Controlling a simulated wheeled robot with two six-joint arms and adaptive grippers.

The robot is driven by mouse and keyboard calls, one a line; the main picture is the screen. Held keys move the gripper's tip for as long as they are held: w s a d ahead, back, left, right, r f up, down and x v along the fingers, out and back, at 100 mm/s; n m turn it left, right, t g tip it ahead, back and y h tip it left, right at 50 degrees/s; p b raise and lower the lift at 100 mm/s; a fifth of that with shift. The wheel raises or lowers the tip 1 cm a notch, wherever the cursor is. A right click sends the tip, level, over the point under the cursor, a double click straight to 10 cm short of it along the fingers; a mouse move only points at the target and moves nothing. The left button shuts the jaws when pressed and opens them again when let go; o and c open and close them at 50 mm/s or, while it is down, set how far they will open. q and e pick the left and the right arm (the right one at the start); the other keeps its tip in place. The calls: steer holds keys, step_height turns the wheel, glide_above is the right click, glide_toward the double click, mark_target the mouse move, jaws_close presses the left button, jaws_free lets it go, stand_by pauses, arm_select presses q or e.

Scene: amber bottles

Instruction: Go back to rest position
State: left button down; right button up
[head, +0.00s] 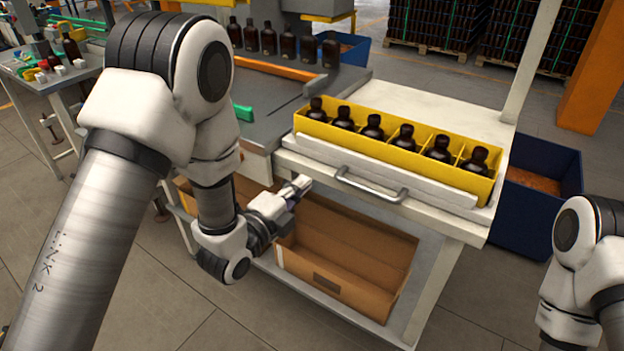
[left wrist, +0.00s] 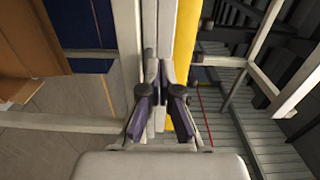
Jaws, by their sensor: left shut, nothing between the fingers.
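My left gripper (head: 296,190) is in front of the white cart, near the left end of its handle and above the cardboard box on the lower shelf. In the left wrist view its fingers (left wrist: 163,98) are together and hold nothing. A yellow crate (head: 395,155) on the cart top holds several amber bottles (head: 406,136) upright in a row of compartments. My right arm shows at the right edge of the head view, but its gripper is out of view.
The cart handle (head: 370,190) sticks out toward me. A cardboard box (head: 345,255) is on the shelf below. Several bottles (head: 268,40) stand at the back of the grey conveyor. A blue bin (head: 540,215) stands right of the cart. Floor in front is clear.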

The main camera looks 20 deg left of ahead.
arm_select(q)
steer(key=s+a+f+n+g+y, duration=0.1)
steer(key=s+a+f+n+g, duration=0.15)
steer(key=s+f, duration=0.4)
steer(key=s+a+f+n+g+y, duration=0.1)
steer(key=s+f+n+g, duration=0.2)
steer(key=f, duration=0.7)
steer(key=s+a+f+n+g+y, duration=0.1)
steer(key=s+f+g, duration=0.2)
steer(key=s+f, duration=0.45)
steer(key=s+a+f+n+g+y, duration=0.1)
steer(key=s+f+n+g, duration=0.3)
steer(key=s+n, duration=0.4)
steer(key=s+a+f+n+g+y, duration=0.1)
steer(key=s+a+f+n+g, duration=0.2)
steer(key=s+n, duration=0.4)
step_height(320, 180, down, 2)
steer(key=shift+s+f+n+g+y, duration=0.3)
steer(key=shift+s+g, duration=0.2)
steer(key=shift+g, duration=0.35)
steer(key=shift+r, duration=0.1)
